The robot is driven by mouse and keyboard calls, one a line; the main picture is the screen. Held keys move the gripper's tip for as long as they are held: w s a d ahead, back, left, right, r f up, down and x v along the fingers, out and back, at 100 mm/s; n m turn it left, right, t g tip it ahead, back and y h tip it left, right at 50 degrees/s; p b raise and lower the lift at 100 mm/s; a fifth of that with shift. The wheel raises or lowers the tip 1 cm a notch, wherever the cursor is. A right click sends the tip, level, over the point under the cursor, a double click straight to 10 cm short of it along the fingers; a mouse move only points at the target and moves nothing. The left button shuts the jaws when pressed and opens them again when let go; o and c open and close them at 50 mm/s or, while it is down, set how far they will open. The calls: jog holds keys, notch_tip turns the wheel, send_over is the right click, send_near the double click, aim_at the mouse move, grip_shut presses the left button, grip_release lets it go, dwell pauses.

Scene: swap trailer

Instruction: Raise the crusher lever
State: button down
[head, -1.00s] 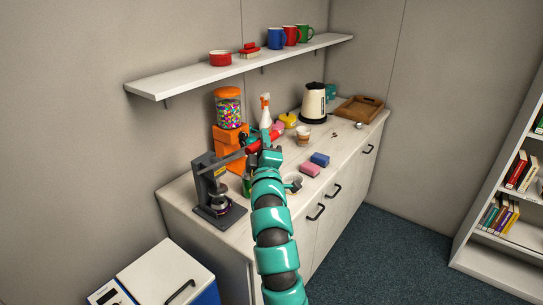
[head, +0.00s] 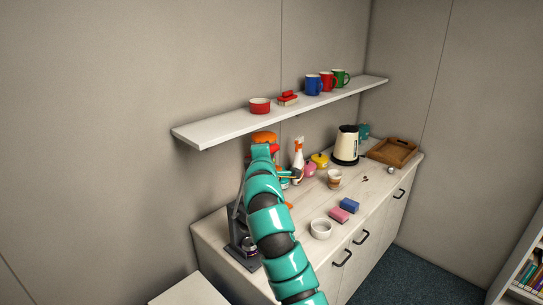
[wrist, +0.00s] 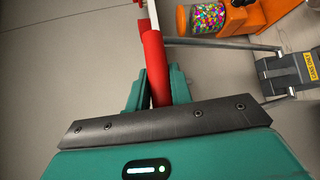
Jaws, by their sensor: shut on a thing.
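The dark grey crusher (head: 238,235) stands on the left end of the counter in the head view, partly behind my arm. Its body with a yellow label also shows at the right of the wrist view (wrist: 290,72). A grey lever runs up from it, and its red grip (wrist: 154,58) lies between my fingers. My gripper (wrist: 157,88) is shut on this red grip. In the head view my gripper (head: 262,152) is high, near shelf level, and only a bit of red shows beside it. The lever looks steeply raised; its exact angle is hard to tell.
An orange candy dispenser (wrist: 213,18) stands close behind the lever. A white bowl (head: 321,229), sponges (head: 343,209), a cup (head: 334,179) and a spray bottle (head: 298,160) stand to the right. The wall shelf (head: 220,129) is behind and above.

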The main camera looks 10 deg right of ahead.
jog(key=shift+w+a+r+p, duration=0.3)
jog(key=shift+w+a+r, duration=0.05)
jog(key=shift+w+a, duration=0.1)
jog(key=shift+r, duration=0.15)
jog(key=c, duration=1.4)
grip_release()
jog(key=shift+w+a, duration=0.1)
jog(key=shift+o, duration=0.7)
jog(key=shift+w+a+f, duration=0.2)
jog(key=shift+f, duration=0.05)
jog(key=shift+s+b, duration=0.5)
jog(key=shift+s, duration=0.35)
jog(key=s+a+r+b, duration=0.2)
jog(key=s+b, duration=0.4)
jog(key=s, duration=0.9)
jog(key=shift+s+r, duration=0.25)
